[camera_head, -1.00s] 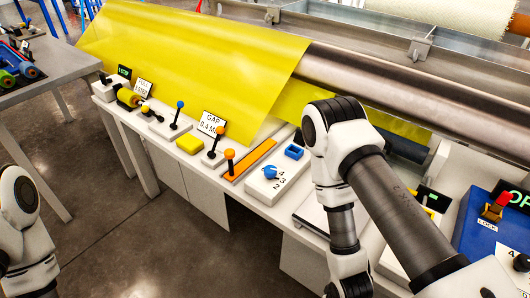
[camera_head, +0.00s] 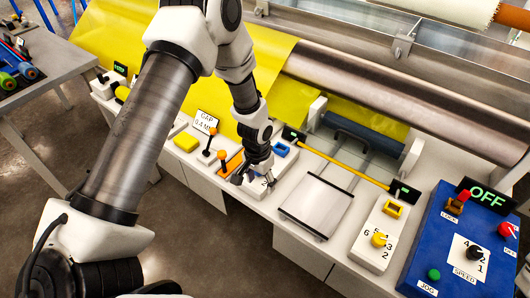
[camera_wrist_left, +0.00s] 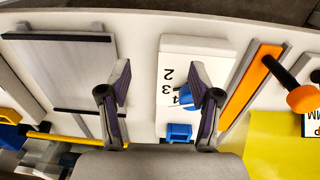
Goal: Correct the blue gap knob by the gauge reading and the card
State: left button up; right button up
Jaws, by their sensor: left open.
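My left gripper (camera_head: 258,180) is open and points down at the white knob panel with the numbers 2, 3 and 4. In the left wrist view its fingers (camera_wrist_left: 161,75) are spread wide. The blue gap knob (camera_wrist_left: 188,97) lies between them, close beside and partly behind the right finger; I cannot tell whether they touch. In the head view the gripper largely hides the knob. The card (camera_head: 207,122) reads GAP 0.4 MM and stands behind the panel. Two small dark displays (camera_head: 294,135) (camera_head: 403,191) show green marks too small to read. My right gripper is out of view.
An orange strip (camera_wrist_left: 250,88) lies beside the panel, with an orange-topped lever (camera_wrist_left: 302,99). A blue bracket (camera_head: 281,150) sits behind the knob. A grey plate (camera_head: 316,205), a yellow-knob panel (camera_head: 365,245) and a blue OFF console (camera_head: 440,235) stand to the right.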

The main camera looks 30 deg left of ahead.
pick_arm(q)
jog(key=shift+y, duration=0.3)
jog(key=w+a+r, duration=0.1)
jog(key=w+r, duration=0.1)
jog(key=w+a+r, duration=0.1)
jog(key=r, duration=0.1)
jog(key=w+a+r, duration=0.1)
jog(key=w+a, duration=0.1)
jog(key=shift+w+a+r, duration=0.1)
jog(key=shift+w+r, duration=0.2)
jog(key=shift+r, duration=0.1)
notch_tip(320, 180, down, 8)
jog(key=shift+r+p, duration=0.25)
jog(key=shift+p, duration=0.25)
jog(key=shift+s, duration=0.1)
jog(key=shift+r, duration=0.1)
jog(key=shift+c, duration=0.2)
jog(key=c, duration=1.1)
